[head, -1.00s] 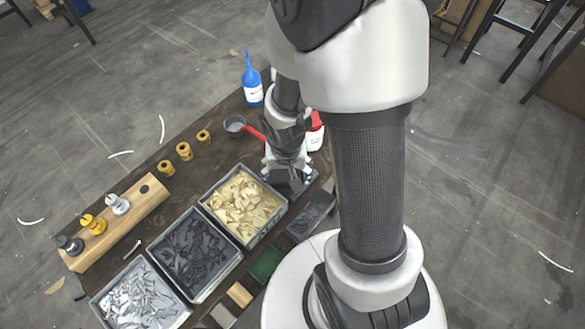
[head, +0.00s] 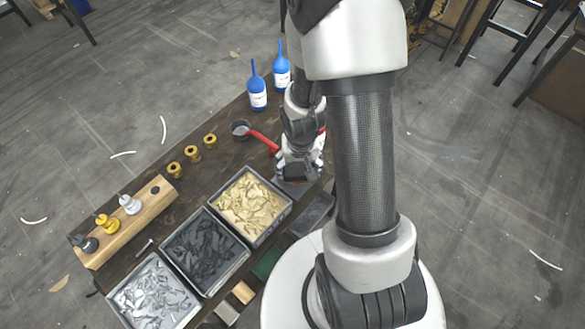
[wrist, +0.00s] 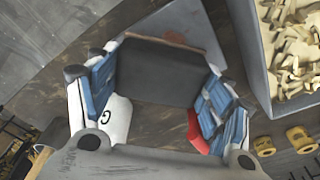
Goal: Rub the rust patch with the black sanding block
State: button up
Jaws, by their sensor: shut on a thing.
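My gripper (wrist: 155,85) is shut on the black sanding block (wrist: 157,72), which sits between its blue finger pads in the wrist view. A pale grey plate (wrist: 205,30) lies just beyond the block, with a brownish rust patch (wrist: 174,38) showing at the block's far edge. The block seems to cover part of the plate; whether it touches the patch I cannot tell. In the head view my gripper (head: 297,173) is low over the table near its right edge, beside the tray of brass pieces. The rust patch is hidden there.
Trays of brass (head: 281,208), black (head: 210,285) and silver pieces (head: 155,318) stand left of my gripper. A red-handled ladle (head: 262,140) lies close by. Blue bottles (head: 257,95) stand at the far end. A wooden rack (head: 125,238) is at the left.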

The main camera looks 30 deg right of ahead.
aim_at(291, 176)
jog(key=shift+w+d, duration=0.1)
jog(key=shift+d, duration=0.2)
jog(key=shift+f+b, duration=0.2)
jog(key=shift+b, duration=0.15)
jog(key=shift+s+a+f+b, duration=0.15)
jog(key=shift+s+a+b, duration=0.3)
jog(key=shift+b, duration=0.35)
jog(key=shift+s+a+b, duration=0.35)
jog(key=shift+a+b, duration=0.3)
jog(key=shift+a, duration=0.2)
jog(key=shift+s+a+b, duration=0.35)
jog(key=shift+a+b, duration=0.3)
jog(key=shift+a, duration=0.15)
jog(key=shift+c, duration=0.9)
jog(key=shift+s+a, duration=0.25)
jog(key=shift+a, duration=0.1)
jog(key=shift+w+d+r, duration=0.1)
jog(key=shift+d+r, duration=0.05)
jog(key=shift+r, duration=0.05)
jog(key=shift+w+d+r+p, duration=0.2)
jog(key=shift+w+d+p, duration=0.25)
jog(key=shift+p, duration=0.65)
